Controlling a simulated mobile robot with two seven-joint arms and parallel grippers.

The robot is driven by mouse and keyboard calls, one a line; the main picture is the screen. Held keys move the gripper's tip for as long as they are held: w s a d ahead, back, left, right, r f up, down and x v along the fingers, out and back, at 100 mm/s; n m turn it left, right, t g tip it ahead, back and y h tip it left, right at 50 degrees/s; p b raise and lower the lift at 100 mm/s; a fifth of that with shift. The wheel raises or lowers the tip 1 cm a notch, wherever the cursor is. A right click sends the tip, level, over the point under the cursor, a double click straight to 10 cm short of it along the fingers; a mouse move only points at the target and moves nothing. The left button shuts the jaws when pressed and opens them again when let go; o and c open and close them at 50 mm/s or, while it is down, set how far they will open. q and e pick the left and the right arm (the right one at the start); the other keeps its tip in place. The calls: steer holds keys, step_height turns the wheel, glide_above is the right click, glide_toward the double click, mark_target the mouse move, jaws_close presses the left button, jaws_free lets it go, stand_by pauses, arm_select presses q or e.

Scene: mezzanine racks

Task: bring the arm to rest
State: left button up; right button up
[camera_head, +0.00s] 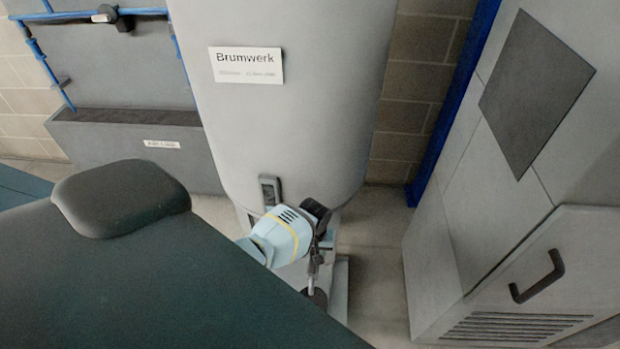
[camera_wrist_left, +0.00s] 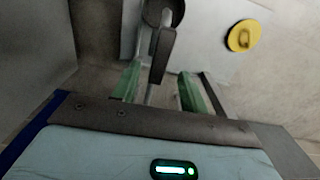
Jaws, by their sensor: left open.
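My left gripper (camera_head: 317,240) is at the foot of the big grey tank (camera_head: 285,120) in the head view, its pale blue wrist with a yellow band coming in from the left. In the left wrist view the gripper (camera_wrist_left: 160,76) is open, its two green fingers apart. A dark lever (camera_wrist_left: 162,52) with a round dark hub lies between the fingers in that picture, with gaps visible on both sides. I cannot tell how deep it sits between them. My right gripper is not in view.
A grey cabinet (camera_head: 525,260) with a black handle stands at the right. Blue pipes (camera_head: 38,50) and a grey trough (camera_head: 135,140) are at the back left. Open floor (camera_head: 385,265) lies between tank and cabinet. A round yellow piece (camera_wrist_left: 242,36) shows in the left wrist view.

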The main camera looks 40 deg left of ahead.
arm_select(q)
steer(key=shift+w+r, duration=0.1)
steer(key=shift+r, duration=0.9)
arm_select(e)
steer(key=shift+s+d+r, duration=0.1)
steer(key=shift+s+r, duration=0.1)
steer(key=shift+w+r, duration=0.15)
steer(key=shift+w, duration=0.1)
arm_select(q)
steer(key=shift+s+f, duration=0.1)
steer(key=shift+s, duration=0.2)
steer(key=s+d+f+m+t+h+p, duration=0.1)
steer(key=s+d+m+t, duration=0.15)
steer(key=s, duration=0.55)
steer(key=s+d+f+m+t+p, duration=0.1)
steer(key=s+d+m+t, duration=0.2)
steer(key=s, duration=0.6)
steer(key=s+d+r+m+t+h+p, duration=0.1)
steer(key=s+d+r+m+t, duration=0.2)
steer(key=s+r, duration=0.9)
steer(key=shift+s+d, duration=0.2)
steer(key=shift+d, duration=0.2)
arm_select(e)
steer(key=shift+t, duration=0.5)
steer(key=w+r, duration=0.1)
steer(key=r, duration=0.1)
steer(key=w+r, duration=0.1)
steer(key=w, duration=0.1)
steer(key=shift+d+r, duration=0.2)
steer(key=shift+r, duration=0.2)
